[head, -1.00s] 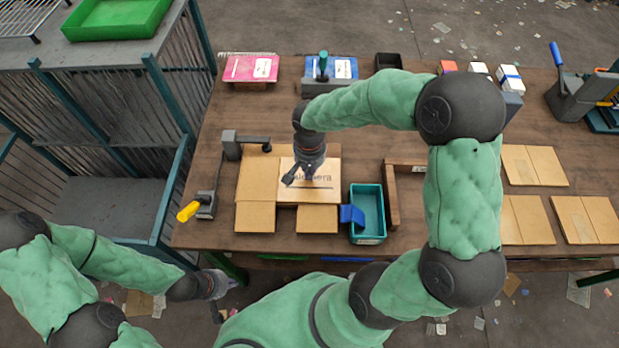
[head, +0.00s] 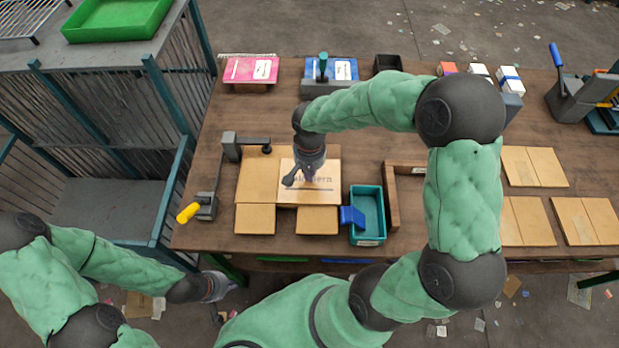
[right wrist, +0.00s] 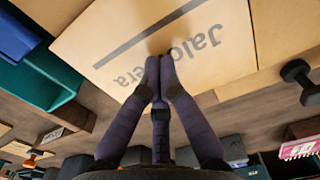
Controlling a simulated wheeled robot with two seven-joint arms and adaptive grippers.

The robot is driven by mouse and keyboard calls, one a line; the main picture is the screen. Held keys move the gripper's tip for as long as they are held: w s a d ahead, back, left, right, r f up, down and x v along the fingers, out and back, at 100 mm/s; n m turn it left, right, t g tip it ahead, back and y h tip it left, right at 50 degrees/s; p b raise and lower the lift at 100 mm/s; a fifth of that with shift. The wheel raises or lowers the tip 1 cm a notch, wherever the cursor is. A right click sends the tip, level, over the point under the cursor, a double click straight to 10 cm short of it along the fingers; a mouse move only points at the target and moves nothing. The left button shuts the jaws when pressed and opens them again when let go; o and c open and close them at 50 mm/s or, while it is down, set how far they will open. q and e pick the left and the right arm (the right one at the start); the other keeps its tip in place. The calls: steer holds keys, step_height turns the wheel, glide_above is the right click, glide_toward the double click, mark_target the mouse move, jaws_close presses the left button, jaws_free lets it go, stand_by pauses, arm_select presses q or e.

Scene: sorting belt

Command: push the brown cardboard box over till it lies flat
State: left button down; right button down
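The brown cardboard box (head: 257,182) is on the wooden table, left of the teal bin. Its printed panel, with dark lettering and a line, faces up toward my head camera; flaps extend at the near side. The printed face (right wrist: 215,60) fills the upper part of the right wrist view. My right gripper (right wrist: 157,62) has its fingers together, with nothing between them, and the tips at the printed face. Whether they touch it I cannot tell. In the head view the right gripper (head: 307,178) partly covers the lettering. My left gripper (head: 222,286) hangs off the table's near edge, its fingers unclear.
A teal bin (head: 380,214) with a blue part on its left rim stands right of the box. A clamp-like device (head: 231,146) and a yellow-handled tool (head: 204,206) stand to the left. Flat cardboard pieces (head: 527,220) lie at the right.

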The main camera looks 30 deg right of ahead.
steer(key=shift+r+p, duration=1.9)
steer(key=shift+r, duration=1)
